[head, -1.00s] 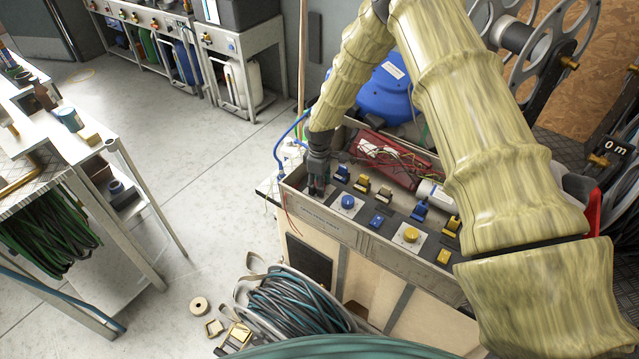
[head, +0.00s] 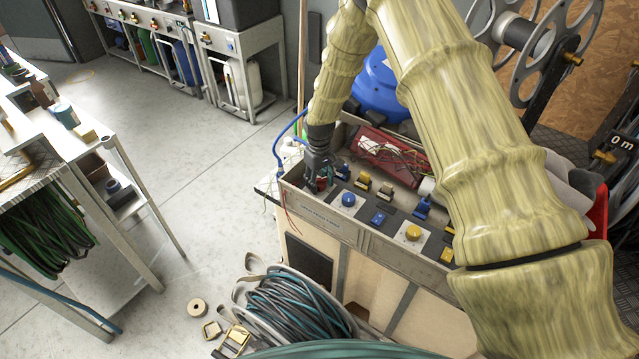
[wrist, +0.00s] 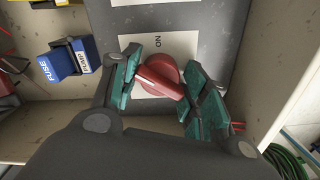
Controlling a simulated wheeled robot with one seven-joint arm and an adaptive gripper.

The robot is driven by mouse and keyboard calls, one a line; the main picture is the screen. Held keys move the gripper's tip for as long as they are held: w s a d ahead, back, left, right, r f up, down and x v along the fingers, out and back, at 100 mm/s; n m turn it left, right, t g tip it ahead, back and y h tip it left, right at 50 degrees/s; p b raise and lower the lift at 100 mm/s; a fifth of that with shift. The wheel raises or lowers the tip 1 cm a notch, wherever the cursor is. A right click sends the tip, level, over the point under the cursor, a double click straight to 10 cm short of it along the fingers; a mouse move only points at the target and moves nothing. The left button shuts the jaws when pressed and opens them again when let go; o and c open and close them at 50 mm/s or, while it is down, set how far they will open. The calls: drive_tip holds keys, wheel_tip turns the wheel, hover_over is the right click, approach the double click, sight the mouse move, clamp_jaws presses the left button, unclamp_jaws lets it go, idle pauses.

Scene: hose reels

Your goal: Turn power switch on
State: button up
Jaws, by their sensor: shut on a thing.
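The power switch is a red rotary knob (wrist: 160,80) on a white plate (wrist: 152,48) marked ON, which reads upside down in the wrist view. The knob's raised grip bar lies at a slant. My gripper (wrist: 165,88) has its teal finger pads on either side of the knob and is shut on it. In the head view my gripper (head: 318,183) points down into the left end of the grey control panel box (head: 330,222). The fingers hide most of the knob there, and part of the plate's lettering may be covered.
A blue fuse block (wrist: 68,62) is beside the switch in the wrist view. Blue and yellow buttons (head: 413,232) and several small switches fill the panel to the right. A red case with wires (head: 392,155) lies behind. The box walls stand close around the fingers.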

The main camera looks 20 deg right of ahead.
sight(320, 179)
drive_tip(key=m+b, duration=0.1)
drive_tip(key=m, duration=0.4)
drive_tip(key=shift+m, duration=0.3)
drive_tip(key=m+b, duration=0.1)
drive_tip(key=m, duration=0.4)
drive_tip(key=shift+r, duration=0.1)
drive_tip(key=shift+m, duration=0.3)
drive_tip(key=o, duration=0.8)
wheel_tip(320, 179, up, 12)
idle(0.3)
idle(0.3)
